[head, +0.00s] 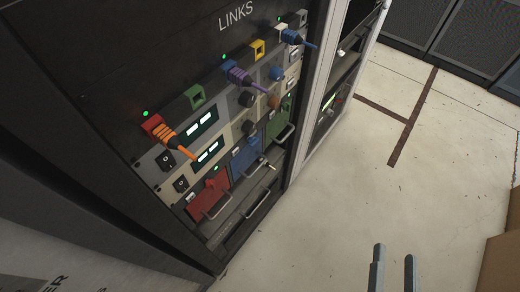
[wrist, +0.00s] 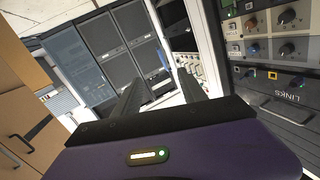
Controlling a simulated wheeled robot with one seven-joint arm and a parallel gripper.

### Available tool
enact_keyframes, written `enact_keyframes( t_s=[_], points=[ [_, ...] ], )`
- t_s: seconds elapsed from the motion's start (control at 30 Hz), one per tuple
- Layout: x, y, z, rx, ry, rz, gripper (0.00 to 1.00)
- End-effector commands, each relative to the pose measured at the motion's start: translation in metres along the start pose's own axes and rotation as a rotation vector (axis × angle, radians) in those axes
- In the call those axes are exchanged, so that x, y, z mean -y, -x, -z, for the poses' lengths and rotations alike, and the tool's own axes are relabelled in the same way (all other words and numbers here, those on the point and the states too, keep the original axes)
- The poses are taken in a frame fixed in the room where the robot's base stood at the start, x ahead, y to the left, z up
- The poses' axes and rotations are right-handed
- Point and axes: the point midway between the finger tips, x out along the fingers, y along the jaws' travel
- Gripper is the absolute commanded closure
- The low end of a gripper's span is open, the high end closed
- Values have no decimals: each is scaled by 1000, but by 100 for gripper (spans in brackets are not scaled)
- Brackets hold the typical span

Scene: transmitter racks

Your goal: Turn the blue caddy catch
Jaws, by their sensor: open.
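The blue caddy (head: 246,157) sits low in the rack in the head view, between a red caddy (head: 206,196) and a green caddy (head: 279,121). Each caddy has a metal handle at its front. The blue caddy's catch is too small to make out clearly. My gripper (head: 394,262) is at the bottom right of the head view, over the pale floor, well apart from the rack. Its two fingers are apart with nothing between them. In the wrist view my gripper (wrist: 160,88) points towards the far cabinets, and I cannot make out the blue caddy there.
Above the caddies are knobs, lit displays and an orange cable (head: 172,138), a purple cable (head: 243,78) and a blue cable (head: 297,39) in ports. A white rack post (head: 310,100) stands right of the caddies. The floor (head: 345,190) is clear. A brown cabinet (wrist: 22,95) stands at left in the wrist view.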

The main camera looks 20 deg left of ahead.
Motion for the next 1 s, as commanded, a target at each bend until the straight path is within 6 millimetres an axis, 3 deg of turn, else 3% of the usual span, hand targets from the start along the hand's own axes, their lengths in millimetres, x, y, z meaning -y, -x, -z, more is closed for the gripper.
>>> enact_keyframes(
  t_s=[0.03, 0.27, 0.5, 0.6, 0.7, 0.8, 1.0],
  points=[
    [2, -22, -12, -4, -21, 12, 51],
    [28, -111, -50, 54, -90, 121, 51],
    [91, -194, -68, 133, -92, 371, 51],
    [124, -217, -67, 154, -69, 515, 51],
    [157, -228, -62, 161, -34, 671, 51],
    [190, -228, -57, 154, 12, 846, 51],
    [228, -189, -64, 121, 85, 1131, 51]
  ],
)
